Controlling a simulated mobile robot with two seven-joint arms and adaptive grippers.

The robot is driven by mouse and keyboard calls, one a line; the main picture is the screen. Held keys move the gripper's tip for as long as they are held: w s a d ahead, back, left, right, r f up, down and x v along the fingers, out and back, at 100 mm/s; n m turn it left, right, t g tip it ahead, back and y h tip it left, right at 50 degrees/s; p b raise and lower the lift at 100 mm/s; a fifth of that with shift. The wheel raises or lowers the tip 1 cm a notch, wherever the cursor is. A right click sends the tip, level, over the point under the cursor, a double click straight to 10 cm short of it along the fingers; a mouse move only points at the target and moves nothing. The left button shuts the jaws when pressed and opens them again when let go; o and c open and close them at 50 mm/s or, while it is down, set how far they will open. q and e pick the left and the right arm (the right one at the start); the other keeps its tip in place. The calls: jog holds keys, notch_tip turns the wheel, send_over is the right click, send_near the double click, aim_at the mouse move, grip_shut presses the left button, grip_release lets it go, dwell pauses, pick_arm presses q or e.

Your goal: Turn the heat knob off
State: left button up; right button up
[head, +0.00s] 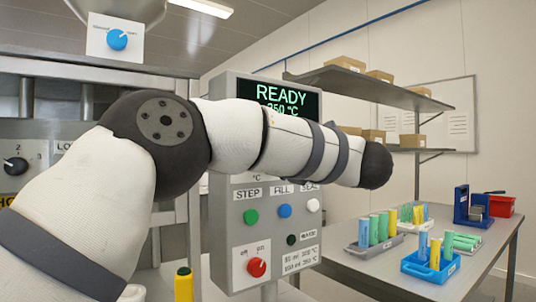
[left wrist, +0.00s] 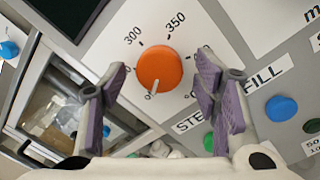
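The orange heat knob (left wrist: 160,70) sits on the panel, with a dial marked 300 and 350 around it. Its pale pointer mark is at its lower left in the left wrist view. My left gripper (left wrist: 161,74) is open, with one purple-padded finger on each side of the knob. I cannot tell whether the fingers touch it. In the head view my left arm covers the knob and the gripper. The control panel (head: 222,232) shows READY and a partly covered temperature on its screen (head: 283,96). My right gripper is not in view.
Below are a green button (head: 251,217), a blue button (head: 285,211), a white button (head: 313,205) and a red off/on knob (head: 257,267). A table (head: 450,285) at right holds racks of colored tubes. A shelf (head: 375,88) hangs above it.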

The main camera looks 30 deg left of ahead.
pick_arm(q)
jog(key=v, duration=1.2)
